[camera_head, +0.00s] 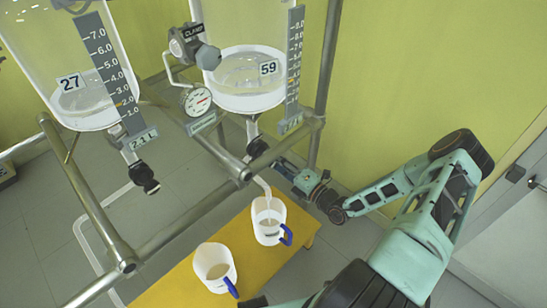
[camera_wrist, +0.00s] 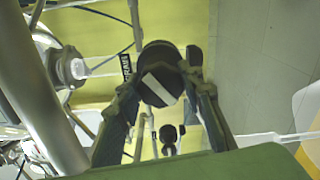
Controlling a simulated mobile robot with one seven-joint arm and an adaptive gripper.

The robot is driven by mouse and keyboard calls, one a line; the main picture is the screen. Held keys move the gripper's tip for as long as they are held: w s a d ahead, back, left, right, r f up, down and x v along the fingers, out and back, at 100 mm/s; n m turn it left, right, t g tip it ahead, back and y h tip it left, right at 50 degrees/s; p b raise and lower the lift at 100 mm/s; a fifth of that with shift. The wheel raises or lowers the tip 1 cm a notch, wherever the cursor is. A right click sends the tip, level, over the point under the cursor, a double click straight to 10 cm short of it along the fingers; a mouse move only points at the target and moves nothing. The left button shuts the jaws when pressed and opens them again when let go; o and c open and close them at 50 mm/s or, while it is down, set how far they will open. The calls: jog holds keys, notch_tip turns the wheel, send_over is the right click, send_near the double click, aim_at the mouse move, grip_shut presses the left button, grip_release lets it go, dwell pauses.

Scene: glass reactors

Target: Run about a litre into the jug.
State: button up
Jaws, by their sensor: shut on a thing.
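Glass reactor 59 (camera_head: 247,78) holds clear liquid in its lower part, beside a printed scale. Its bottom outlet (camera_head: 256,146) stands above a white jug (camera_head: 266,233) with a blue handle, on a yellow bench. A pale thin line runs from the outlet into this jug; I cannot tell tube from liquid stream. Pale contents show inside the jug. My gripper (camera_head: 285,168) reaches in from the right beside the outlet. In the wrist view, its fingers are shut on a round black knob (camera_wrist: 160,88) with a white bar. The knob is hidden in the head view.
A second white jug (camera_head: 215,263) with a blue handle stands nearer on the yellow bench (camera_head: 178,287). Metal frame rails (camera_head: 205,205) cross in front. A dial gauge (camera_head: 197,101) sits between the reactors.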

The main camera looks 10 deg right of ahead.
jog(key=m+p, duration=0.1)
jog(key=m, duration=0.5)
jog(key=shift+m, duration=0.3)
dwell(0.4)
jog(key=o, duration=1.2)
jog(key=shift+c, duration=0.2)
jog(key=v, duration=1.2)
jog(key=shift+a, duration=0.1)
